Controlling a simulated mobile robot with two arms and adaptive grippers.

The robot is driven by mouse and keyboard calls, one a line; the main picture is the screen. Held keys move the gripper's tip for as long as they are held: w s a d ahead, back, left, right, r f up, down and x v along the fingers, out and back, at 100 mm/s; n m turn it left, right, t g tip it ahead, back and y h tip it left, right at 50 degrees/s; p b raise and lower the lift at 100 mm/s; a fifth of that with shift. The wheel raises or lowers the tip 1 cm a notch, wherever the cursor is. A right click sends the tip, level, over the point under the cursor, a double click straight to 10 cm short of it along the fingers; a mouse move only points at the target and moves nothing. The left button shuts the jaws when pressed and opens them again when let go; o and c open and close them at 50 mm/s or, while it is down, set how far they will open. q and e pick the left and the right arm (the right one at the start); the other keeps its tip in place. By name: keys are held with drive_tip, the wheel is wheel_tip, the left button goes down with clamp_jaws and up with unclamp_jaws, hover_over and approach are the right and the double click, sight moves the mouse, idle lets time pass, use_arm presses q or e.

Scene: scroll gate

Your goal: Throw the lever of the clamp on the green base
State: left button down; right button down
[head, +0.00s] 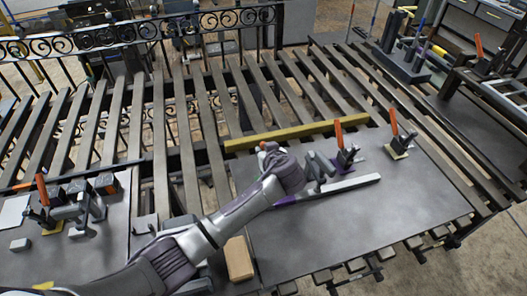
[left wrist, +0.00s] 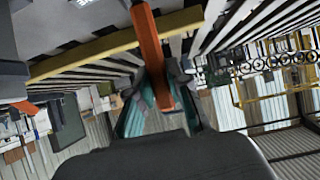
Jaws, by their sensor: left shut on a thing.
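My left gripper (head: 322,166) is at the middle clamp (head: 346,158) on the dark board. In the left wrist view its fingers (left wrist: 163,100) are shut on an orange lever (left wrist: 152,50), which stands between them. In the head view this lever (head: 339,134) is about upright. The clamp's base is mostly hidden, with some purple beside it; I cannot make out a green base there. A second clamp with an orange lever (head: 394,124) stands to the right on a yellowish base (head: 397,153). My right gripper is not in view.
A yellow bar (head: 290,135) lies behind the board (head: 350,230). A pale bar lies in front of the middle clamp. Another orange-lever clamp (head: 43,190) stands on the left board among grey blocks. A tan block (head: 238,259) lies at the board's left edge. The board's front is clear.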

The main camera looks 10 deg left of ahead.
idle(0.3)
use_arm(q)
drive_tip(key=c, duration=1.1)
unclamp_jaws()
drive_tip(key=v, duration=1.2)
